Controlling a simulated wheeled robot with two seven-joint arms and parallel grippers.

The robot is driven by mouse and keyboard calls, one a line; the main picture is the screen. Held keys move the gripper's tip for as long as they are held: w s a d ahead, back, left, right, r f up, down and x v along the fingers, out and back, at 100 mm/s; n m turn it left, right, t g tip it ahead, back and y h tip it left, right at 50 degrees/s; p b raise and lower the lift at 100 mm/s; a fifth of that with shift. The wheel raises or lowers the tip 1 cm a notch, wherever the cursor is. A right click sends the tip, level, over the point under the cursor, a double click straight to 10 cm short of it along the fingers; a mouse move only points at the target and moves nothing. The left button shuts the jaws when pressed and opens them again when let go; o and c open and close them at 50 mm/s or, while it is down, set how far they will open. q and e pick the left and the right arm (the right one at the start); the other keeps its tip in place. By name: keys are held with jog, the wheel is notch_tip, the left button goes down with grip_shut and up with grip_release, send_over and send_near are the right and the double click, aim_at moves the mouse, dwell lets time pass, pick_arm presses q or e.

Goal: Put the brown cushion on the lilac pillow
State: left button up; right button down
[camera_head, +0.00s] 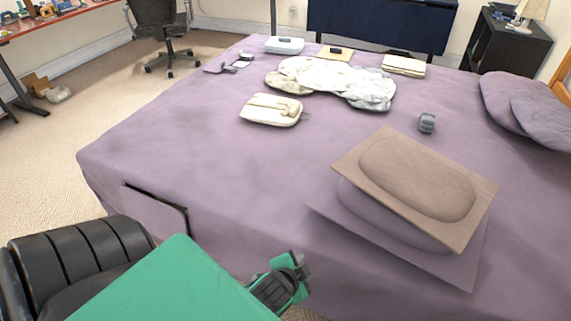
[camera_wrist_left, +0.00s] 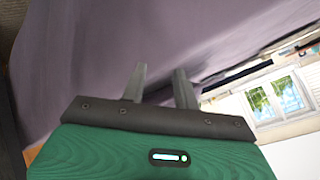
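The brown cushion (camera_head: 418,180) lies on top of the lilac pillow (camera_head: 335,217) on the bed, at the right of the head view. The cushion is turned a little relative to the pillow and covers most of it; the pillow's left corner and front edge show. No gripper touches the cushion. My left gripper (camera_head: 296,270) is at the bottom middle of the head view, left of and below the pillow, apart from it. In the left wrist view its two fingers (camera_wrist_left: 160,75) stand apart with nothing between them. My right gripper is not in view.
The bed (camera_head: 200,140) has a lilac cover. A cream bag (camera_head: 271,110), crumpled white cloth (camera_head: 335,78) and a small grey object (camera_head: 427,123) lie farther back. Lilac pillows (camera_head: 510,102) rest at far right. The bed's left middle is clear.

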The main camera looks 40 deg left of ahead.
pick_arm(q)
jog(key=s+d+f+n+g+h, duration=0.1)
jog(key=s+n+g, duration=0.1)
jog(key=s, duration=0.3)
jog(key=s+d+f+n+g+h, duration=0.1)
jog(key=s+d+f+n+g, duration=0.1)
jog(key=s+g, duration=0.2)
jog(key=shift+s, duration=1.05)
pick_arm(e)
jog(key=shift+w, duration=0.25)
pick_arm(q)
jog(key=shift+f, duration=0.1)
